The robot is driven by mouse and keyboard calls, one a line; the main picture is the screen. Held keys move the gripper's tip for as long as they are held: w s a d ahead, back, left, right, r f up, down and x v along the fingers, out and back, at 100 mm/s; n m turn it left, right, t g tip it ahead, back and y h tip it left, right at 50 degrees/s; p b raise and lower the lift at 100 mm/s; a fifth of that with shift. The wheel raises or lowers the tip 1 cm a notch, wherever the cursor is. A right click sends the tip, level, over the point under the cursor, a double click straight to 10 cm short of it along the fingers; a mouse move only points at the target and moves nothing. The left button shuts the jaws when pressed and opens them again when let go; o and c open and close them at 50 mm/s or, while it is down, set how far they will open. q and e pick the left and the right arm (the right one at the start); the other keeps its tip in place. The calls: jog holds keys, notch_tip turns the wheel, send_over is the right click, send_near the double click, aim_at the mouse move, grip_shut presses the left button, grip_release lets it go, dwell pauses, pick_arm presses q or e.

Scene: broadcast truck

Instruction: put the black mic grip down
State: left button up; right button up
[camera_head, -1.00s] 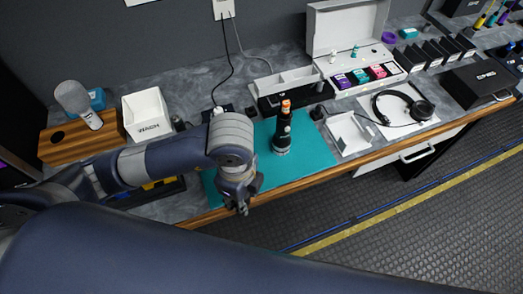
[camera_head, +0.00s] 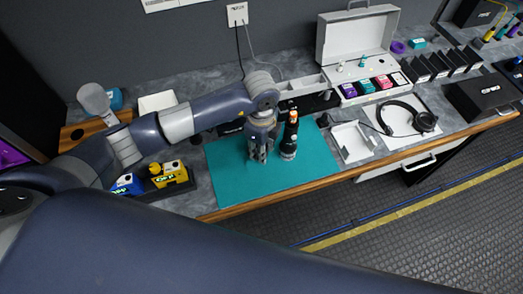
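An upright black handle-shaped object with an orange band near its top, which looks like the black mic grip (camera_head: 290,138), stands on the teal mat (camera_head: 315,162). My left gripper (camera_head: 260,157) points down over the mat, just left of the grip, with a narrow gap between them in the picture. Its fingers are small and dark, so I cannot tell whether they are open or shut. I see nothing clearly held in it. My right gripper is out of view.
Right of the mat are a white tray (camera_head: 353,142) and a headset (camera_head: 424,122). An open white case (camera_head: 357,40) stands behind. Blue and yellow items (camera_head: 168,174) lie left of the mat. My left arm partly hides a white box (camera_head: 157,102). The front of the mat is clear.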

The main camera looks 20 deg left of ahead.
pick_arm(q)
notch_tip(320, 180, down, 2)
jog(key=shift+s+f+p, duration=0.1)
jog(key=shift+p, duration=0.3)
jog(key=shift+f, duration=0.2)
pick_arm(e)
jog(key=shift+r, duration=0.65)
pick_arm(q)
jog(key=shift+f, duration=0.1)
jog(key=shift+f+b, duration=0.4)
jog(key=o, duration=1.2)
jog(key=shift+c, duration=0.2)
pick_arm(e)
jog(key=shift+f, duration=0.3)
pick_arm(q)
jog(key=shift+r, duration=0.1)
